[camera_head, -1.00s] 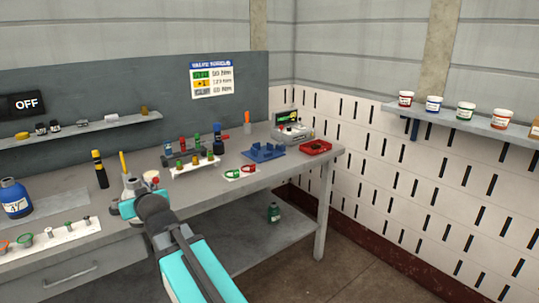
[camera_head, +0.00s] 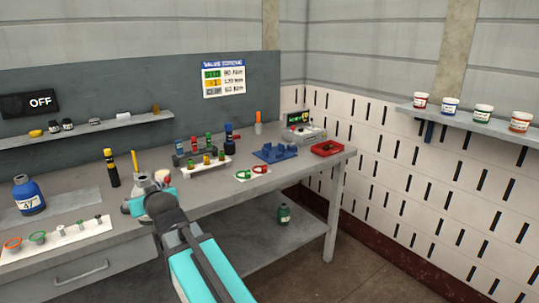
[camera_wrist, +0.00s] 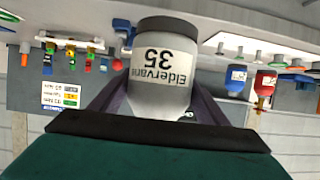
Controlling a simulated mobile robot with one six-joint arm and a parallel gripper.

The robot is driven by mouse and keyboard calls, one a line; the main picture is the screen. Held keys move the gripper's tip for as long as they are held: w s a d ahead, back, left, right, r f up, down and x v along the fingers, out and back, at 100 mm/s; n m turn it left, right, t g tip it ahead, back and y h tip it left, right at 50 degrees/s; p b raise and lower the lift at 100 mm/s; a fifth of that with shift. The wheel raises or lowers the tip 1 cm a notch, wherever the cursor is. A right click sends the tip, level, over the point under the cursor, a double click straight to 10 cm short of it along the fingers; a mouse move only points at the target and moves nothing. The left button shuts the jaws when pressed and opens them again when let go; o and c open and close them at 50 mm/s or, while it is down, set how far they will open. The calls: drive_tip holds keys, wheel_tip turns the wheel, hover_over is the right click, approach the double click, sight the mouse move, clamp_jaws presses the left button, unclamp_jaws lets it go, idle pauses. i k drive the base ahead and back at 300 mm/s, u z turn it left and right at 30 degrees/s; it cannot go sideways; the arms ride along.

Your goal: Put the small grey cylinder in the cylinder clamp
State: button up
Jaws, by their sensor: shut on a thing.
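The small grey cylinder (camera_wrist: 162,75) fills the middle of the wrist view, upside down in the picture, with a white label reading "35". My gripper (camera_wrist: 155,100) is shut on it, a dark finger on each side. In the head view my gripper (camera_head: 150,192) is over the front of the workbench, left of its middle, and the held cylinder is mostly hidden by the arm. A blue fixture (camera_head: 275,154) stands on the bench to the right and appears to be the clamp; I cannot be sure.
On the workbench (camera_head: 215,205) a blue bottle (camera_head: 28,196) stands at left. A black and yellow tool (camera_head: 111,170), a rack of coloured parts (camera_head: 207,163), red and green rings (camera_head: 252,172) and a red tray (camera_head: 327,148) stand around the bench. A wall shelf (camera_head: 85,128) runs behind.

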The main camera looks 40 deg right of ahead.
sight(274, 154)
drive_tip(key=u, duration=0.05)
drive_tip(key=i, duration=0.95)
drive_tip(key=z, duration=0.05)
